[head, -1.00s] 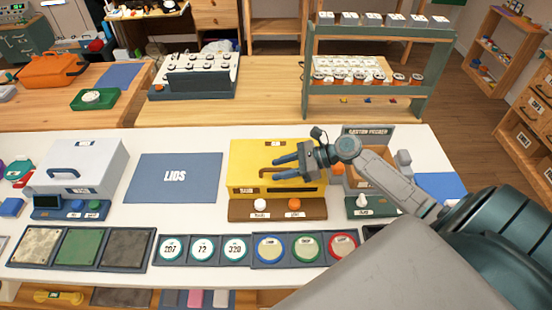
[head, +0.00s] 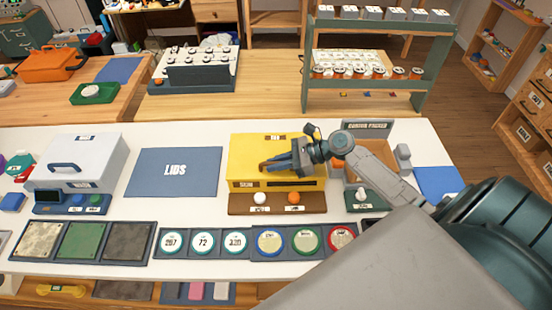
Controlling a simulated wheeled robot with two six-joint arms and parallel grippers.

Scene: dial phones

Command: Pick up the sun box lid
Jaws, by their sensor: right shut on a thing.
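The sun box is the yellow box (head: 243,173) at the middle of the white counter, with a dark label strip on its front. Its yellow lid (head: 250,146) is on top of it. My right gripper (head: 265,167) is over the lid, reaching in from the right, with its fingers shut on the lid's handle, which they largely hide. The lid looks seated on the box; I cannot see a gap. My left gripper is not in view.
A blue mat marked LIDS (head: 180,188) lies bare, left of the yellow box. A white box (head: 85,160) with a blue handle stands further left. A brown base with two knobs (head: 277,204) is in front. Round dials (head: 204,243) line the counter's front.

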